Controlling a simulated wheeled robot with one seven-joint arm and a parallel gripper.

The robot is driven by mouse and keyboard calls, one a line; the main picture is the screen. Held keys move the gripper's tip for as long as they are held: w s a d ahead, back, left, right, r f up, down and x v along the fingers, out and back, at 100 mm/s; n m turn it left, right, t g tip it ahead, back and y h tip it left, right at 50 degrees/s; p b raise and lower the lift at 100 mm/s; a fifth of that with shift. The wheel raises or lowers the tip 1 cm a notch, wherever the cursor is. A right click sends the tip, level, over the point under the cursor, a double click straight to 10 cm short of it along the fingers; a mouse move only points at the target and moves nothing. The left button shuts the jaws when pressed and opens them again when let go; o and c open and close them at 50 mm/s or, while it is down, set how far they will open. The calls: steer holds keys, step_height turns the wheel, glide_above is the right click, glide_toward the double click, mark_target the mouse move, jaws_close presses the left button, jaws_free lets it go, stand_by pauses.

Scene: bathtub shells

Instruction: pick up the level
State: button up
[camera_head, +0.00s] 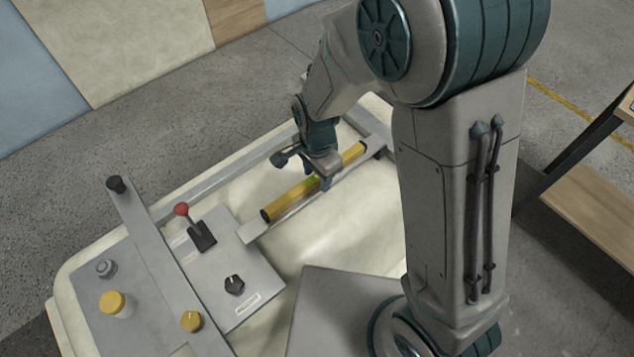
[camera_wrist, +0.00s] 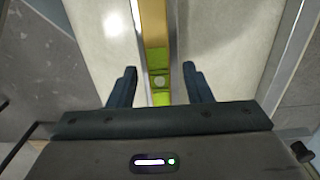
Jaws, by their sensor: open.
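The level (camera_head: 283,203) is a long yellow bar with dark ends and a green section in its middle. It lies on a grey metal strip on the cream bathtub shell. In the wrist view the level (camera_wrist: 155,25) runs up and down the picture, with its green vial section near the fingertips. My gripper (camera_head: 318,180) is over the level's middle and hides part of it. In the wrist view my gripper (camera_wrist: 160,80) is open, with one finger on each side of the level. I cannot tell how far the fingers reach down beside it.
The shell (camera_head: 335,245) carries a grey panel with a red-knobbed lever (camera_head: 192,220), a black knob (camera_head: 234,285) and yellow knobs (camera_head: 114,304) at the left. A grey bar (camera_head: 155,255) crosses the panel. A wooden shelf (camera_head: 590,205) stands at the right.

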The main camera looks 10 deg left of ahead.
jaws_close()
stand_by(0.3)
